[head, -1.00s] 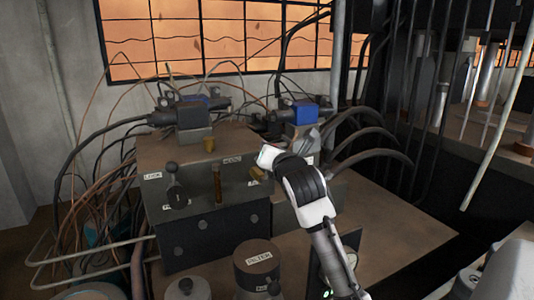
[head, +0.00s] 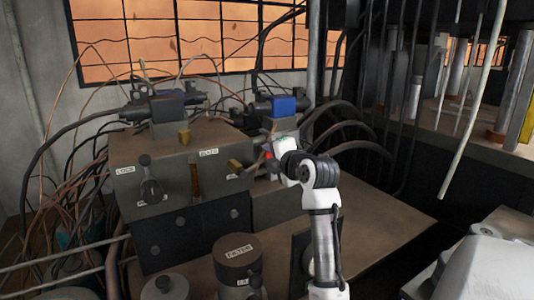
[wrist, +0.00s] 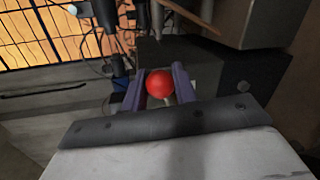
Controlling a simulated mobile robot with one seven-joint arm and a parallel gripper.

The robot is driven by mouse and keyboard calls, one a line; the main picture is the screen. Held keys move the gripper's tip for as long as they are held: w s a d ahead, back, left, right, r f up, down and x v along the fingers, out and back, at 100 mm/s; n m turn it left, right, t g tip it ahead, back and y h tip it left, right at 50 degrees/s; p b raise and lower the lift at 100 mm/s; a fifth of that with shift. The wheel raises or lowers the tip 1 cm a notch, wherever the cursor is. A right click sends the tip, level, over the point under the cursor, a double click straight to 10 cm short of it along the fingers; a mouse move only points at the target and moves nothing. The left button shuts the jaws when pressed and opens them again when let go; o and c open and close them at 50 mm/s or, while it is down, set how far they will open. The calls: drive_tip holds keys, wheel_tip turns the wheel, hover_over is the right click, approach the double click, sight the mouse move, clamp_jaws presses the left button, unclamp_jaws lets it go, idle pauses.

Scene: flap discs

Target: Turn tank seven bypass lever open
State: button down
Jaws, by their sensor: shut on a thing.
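A red ball knob (wrist: 160,83) sits between the two purple fingers of my gripper (wrist: 157,74) in the wrist view. My gripper is shut on it. In the head view the red knob (head: 268,155) shows as a small spot at the tip of my white gripper (head: 273,159), beside the right face of the large brown-topped block. The lever shaft below the knob is hidden by my gripper. No label naming tank seven is readable.
The block (head: 180,153) carries a black knob lever (head: 148,175) and brassy handles (head: 195,180). A round filter housing (head: 237,262) stands in front. Black hoses (head: 345,130) curve behind my arm. Bare brown tabletop (head: 385,215) lies to the right.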

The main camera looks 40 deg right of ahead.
drive_tip(key=shift+d+f+m+y+b, duration=0.15)
drive_tip(key=shift+f+m+y+b, duration=0.2)
drive_tip(key=shift+f+m, duration=0.55)
drive_tip(key=shift+d+f+m+y+b, duration=0.15)
drive_tip(key=shift+f+m+y+b, duration=0.2)
drive_tip(key=shift+f+m, duration=0.55)
drive_tip(key=shift+f, duration=0.1)
drive_tip(key=c, duration=1.2)
unclamp_jaws()
drive_tip(key=shift+s, duration=0.1)
drive_tip(key=shift+o, duration=0.3)
drive_tip(key=shift+s, duration=0.1)
drive_tip(key=b+v, duration=0.2)
drive_tip(key=v, duration=1.1)
drive_tip(key=shift+s+b, duration=0.3)
drive_tip(key=shift+b, duration=0.1)
drive_tip(key=shift+a, duration=0.1)
